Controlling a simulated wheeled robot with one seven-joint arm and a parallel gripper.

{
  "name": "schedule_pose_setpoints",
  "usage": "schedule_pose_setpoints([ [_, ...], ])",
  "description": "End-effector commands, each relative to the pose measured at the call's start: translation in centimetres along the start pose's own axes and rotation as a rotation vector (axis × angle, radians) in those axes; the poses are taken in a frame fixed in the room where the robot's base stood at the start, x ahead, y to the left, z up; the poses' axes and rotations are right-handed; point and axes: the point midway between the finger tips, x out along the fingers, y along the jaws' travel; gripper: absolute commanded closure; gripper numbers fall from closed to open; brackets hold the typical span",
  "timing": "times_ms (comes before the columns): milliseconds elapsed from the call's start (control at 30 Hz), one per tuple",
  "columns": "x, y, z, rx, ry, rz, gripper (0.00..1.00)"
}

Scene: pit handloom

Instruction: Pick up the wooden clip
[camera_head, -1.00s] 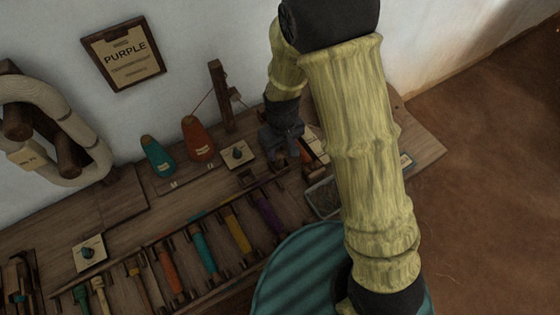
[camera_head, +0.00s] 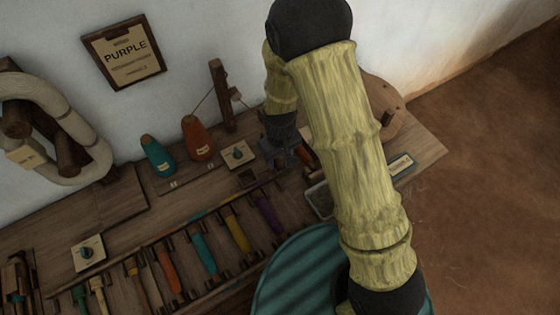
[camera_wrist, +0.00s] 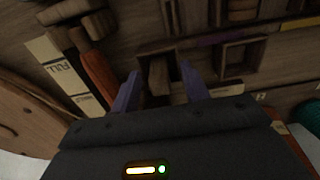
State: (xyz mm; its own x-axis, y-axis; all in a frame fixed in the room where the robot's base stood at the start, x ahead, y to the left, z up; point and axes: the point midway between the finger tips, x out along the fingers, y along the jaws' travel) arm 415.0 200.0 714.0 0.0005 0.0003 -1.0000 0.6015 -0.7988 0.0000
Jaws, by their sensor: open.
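A small wooden piece, which looks like the wooden clip (camera_wrist: 158,77), sits in a small dark-framed wooden compartment in the wrist view. It lies between my two purple-grey fingertips, and part of it is hidden low in the compartment. My gripper (camera_wrist: 160,90) is open with a finger on each side and nothing visibly held. In the head view my gripper (camera_head: 284,157) is over the right part of the wooden bench, and I cannot make out the clip there.
A rack of coloured bobbins (camera_head: 203,255) runs along the bench front. A teal cone (camera_head: 158,157) and an orange cone (camera_head: 199,139) stand behind it. A wooden post (camera_head: 221,97) rises near my gripper. A second square compartment (camera_wrist: 238,62) sits to the right in the wrist view.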

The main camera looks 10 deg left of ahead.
Motion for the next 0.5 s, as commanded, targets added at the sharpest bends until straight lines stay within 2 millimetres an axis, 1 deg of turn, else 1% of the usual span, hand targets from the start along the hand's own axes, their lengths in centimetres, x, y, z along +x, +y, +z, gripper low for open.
schedule_pose_setpoints([
  [333,-0.03,-0.05,0.0,-0.001,0.0,0.0,0.55],
  [367,-0.03,-0.05,0.0,-0.001,-0.001,0.0,0.56],
  [500,-0.03,-0.08,0.0,-0.002,-0.001,0.0,0.84],
])
